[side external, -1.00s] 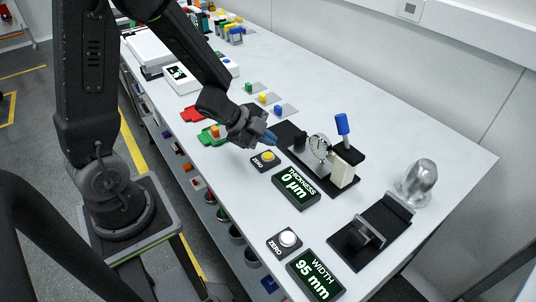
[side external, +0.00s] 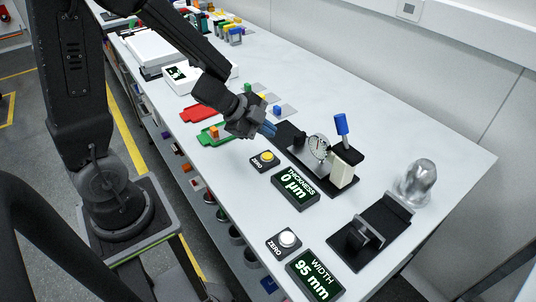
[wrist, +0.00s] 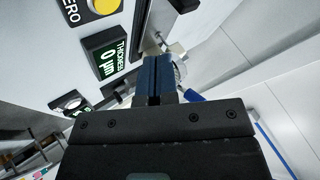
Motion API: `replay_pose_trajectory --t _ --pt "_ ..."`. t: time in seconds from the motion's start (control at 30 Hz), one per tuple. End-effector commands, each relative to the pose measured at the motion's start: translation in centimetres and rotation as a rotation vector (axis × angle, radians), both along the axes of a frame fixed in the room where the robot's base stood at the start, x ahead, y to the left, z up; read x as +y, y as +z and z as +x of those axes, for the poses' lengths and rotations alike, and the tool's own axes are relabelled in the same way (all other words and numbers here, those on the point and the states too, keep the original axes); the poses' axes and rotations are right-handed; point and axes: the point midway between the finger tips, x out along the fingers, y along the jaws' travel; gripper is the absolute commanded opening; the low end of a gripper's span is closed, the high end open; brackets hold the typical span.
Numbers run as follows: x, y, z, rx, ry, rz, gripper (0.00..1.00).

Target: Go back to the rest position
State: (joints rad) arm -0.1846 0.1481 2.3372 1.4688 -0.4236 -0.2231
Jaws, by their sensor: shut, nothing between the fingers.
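My gripper (side external: 268,130) is shut and empty. It hangs above the white bench, just left of the thickness gauge and beyond the yellow zero button. In the wrist view its blue fingers (wrist: 158,78) are pressed together in the middle of the picture. The thickness gauge (side external: 319,147) has a round dial and a blue-handled lever (side external: 341,125). The thickness display (side external: 295,190) reads 0 µm. The yellow zero button (side external: 267,156) sits in front of the gripper.
The width display (side external: 316,275) reads 95 mm, with a white zero button (side external: 288,238) beside it. A black width fixture (side external: 368,237) and a clear dome (side external: 415,180) stand at right. Green (side external: 209,138) and red (side external: 197,113) trays lie left of the gripper.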

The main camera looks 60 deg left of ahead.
Motion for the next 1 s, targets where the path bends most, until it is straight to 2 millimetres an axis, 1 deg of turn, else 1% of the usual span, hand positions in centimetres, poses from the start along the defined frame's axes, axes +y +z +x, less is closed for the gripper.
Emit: replay_pose_trajectory --t 0.07,0.17,0.27,0.3,0.33,0.37,0.43,0.47,0.5,0.57,0.6,0.73,0.83,0.9,1.0 --pt "0.1 0.6 0.2 -0.014 0.027 0.007 0.00" --pt "0.8 2.5 0.6 -0.056 0.141 0.029 0.00" --pt "1.9 5.8 0.4 -0.104 0.342 0.042 0.00" --pt "2.4 7.2 -0.1 -0.113 0.437 0.037 0.00" --pt "2.6 8.2 -0.6 -0.115 0.507 0.029 0.00" --pt "2.8 9.0 -1.2 -0.110 0.576 0.017 0.00" --pt "2.9 10.7 -3.2 -0.079 0.724 -0.026 0.00" --pt "2.8 11.3 -4.2 -0.058 0.781 -0.052 0.00" --pt "2.5 12.0 -5.5 -0.022 0.849 -0.090 0.00" --pt "1.7 12.7 -7.7 0.045 0.931 -0.153 0.00" --pt "1.0 13.1 -9.1 0.095 0.971 -0.195 0.00" --pt "-1.6 13.9 -12.9 0.252 1.034 -0.319 0.00" --pt "-3.1 14.4 -14.9 0.339 1.041 -0.380 0.00" --pt "-3.7 14.5 -15.7 0.377 1.040 -0.404 0.00" --pt "-4.1 14.6 -16.1 0.399 1.038 -0.416 0.00"
